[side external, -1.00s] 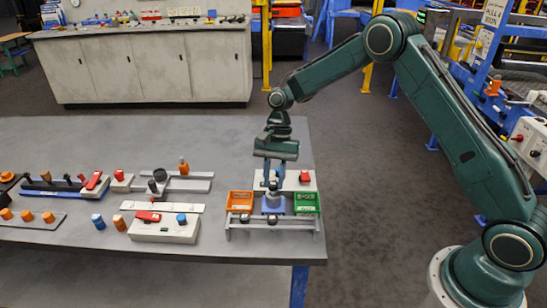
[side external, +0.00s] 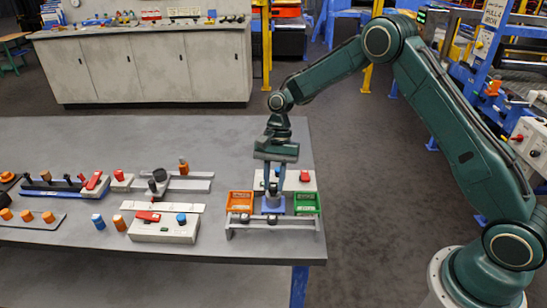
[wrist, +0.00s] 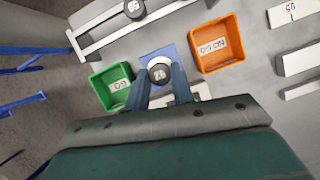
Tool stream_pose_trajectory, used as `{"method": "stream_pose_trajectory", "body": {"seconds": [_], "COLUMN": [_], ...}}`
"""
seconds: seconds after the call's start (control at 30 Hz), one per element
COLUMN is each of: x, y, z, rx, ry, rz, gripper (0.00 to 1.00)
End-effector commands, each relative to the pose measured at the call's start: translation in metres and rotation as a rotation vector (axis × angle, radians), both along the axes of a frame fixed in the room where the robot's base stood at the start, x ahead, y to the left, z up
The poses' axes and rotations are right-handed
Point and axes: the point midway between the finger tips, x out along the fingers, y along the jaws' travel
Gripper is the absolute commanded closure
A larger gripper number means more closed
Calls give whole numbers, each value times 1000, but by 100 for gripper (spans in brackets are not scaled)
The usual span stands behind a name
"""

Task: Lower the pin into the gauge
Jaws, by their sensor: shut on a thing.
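My gripper (side external: 274,188) points down over the gauge (side external: 272,206), a grey block on a blue plate between two small bins. In the wrist view, its two blue fingers (wrist: 159,84) are closed on either side of the pin (wrist: 159,73), whose dark round top carries a pale label. A pale ring shows around the dark top, and the blue plate (wrist: 149,56) of the gauge lies beneath. The pin's lower end is hidden, so I cannot tell whether it is inside the gauge.
An orange bin marked NO GO (wrist: 217,45) and a green bin marked GO (wrist: 114,86) flank the gauge closely. A grey rail with dark knobs (side external: 272,224) runs in front. A white block with a red part (side external: 305,176) stands behind.

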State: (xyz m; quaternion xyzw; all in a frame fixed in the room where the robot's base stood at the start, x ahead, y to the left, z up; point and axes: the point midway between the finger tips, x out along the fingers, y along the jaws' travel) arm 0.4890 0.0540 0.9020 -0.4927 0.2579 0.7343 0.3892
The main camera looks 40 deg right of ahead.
Motion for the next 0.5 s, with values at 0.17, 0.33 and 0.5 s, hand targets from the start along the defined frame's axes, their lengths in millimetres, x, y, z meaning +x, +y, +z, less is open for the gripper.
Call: {"method": "stream_pose_trajectory", "body": {"seconds": [0.17,0.33,0.5], "x": [0,0,0], "y": [0,0,0], "z": [0,0,0], "rx": [0,0,0], "ry": [0,0,0], "rz": [0,0,0], "gripper": [99,51,51]}}
